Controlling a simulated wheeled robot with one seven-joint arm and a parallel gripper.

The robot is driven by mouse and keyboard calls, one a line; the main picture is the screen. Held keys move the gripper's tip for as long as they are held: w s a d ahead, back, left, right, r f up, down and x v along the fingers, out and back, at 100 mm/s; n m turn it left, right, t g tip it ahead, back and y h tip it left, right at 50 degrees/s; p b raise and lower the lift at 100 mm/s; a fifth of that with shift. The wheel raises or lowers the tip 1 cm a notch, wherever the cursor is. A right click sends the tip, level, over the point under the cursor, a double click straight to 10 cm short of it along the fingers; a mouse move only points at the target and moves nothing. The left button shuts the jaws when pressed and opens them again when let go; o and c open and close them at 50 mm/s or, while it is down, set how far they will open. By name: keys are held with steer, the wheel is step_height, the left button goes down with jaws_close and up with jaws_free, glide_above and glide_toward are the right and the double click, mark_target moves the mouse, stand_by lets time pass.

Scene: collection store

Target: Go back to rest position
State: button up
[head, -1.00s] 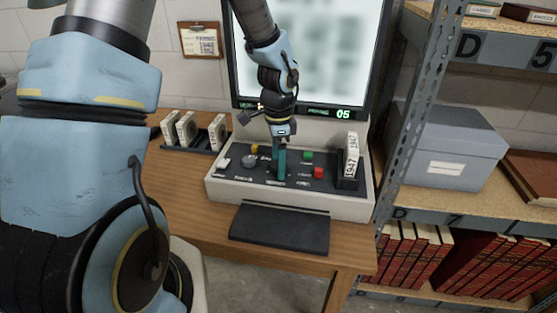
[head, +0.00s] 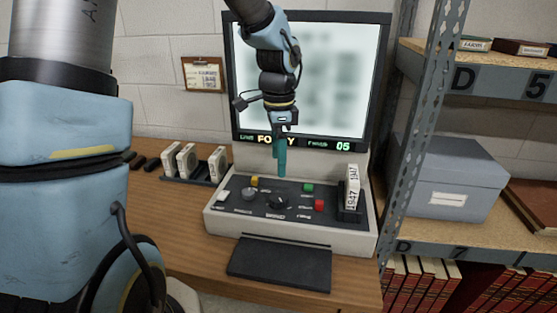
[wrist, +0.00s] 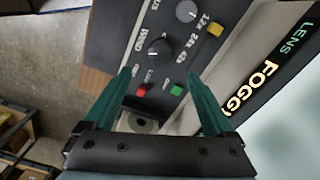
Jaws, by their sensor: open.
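My gripper (head: 281,163) hangs above the control panel of a microfilm-style reader (head: 225,221), in front of its lit screen. In the wrist view my gripper (wrist: 163,98) has its two teal fingers apart with nothing between them. Below the fingers the panel shows a black knob (wrist: 159,48), a grey knob (wrist: 186,11), a red button (wrist: 142,90), a green button (wrist: 177,89) and a yellow button (wrist: 215,29). The fingers look clear of the panel. The display strip reads LENS FOGGY (wrist: 262,78) in the wrist view; the head view also shows 05.
A white box labelled 1947 (head: 352,187) stands in a holder at the panel's right. Several white boxes (head: 187,161) stand in a rack at left. A black pad (head: 280,264) lies in front. Metal shelving (head: 417,120) with a grey box (head: 455,178) stands close on the right.

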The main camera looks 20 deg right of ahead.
steer(key=s+a+n, duration=0.1)
steer(key=a+n, duration=0.8)
steer(key=a, duration=0.3)
steer(key=s+a+n+t, duration=0.1)
steer(key=s+a+n, duration=0.1)
steer(key=a+n, duration=0.7)
steer(key=a, duration=0.4)
steer(key=shift+s+f+n+t, duration=0.3)
steer(key=shift+f, duration=0.05)
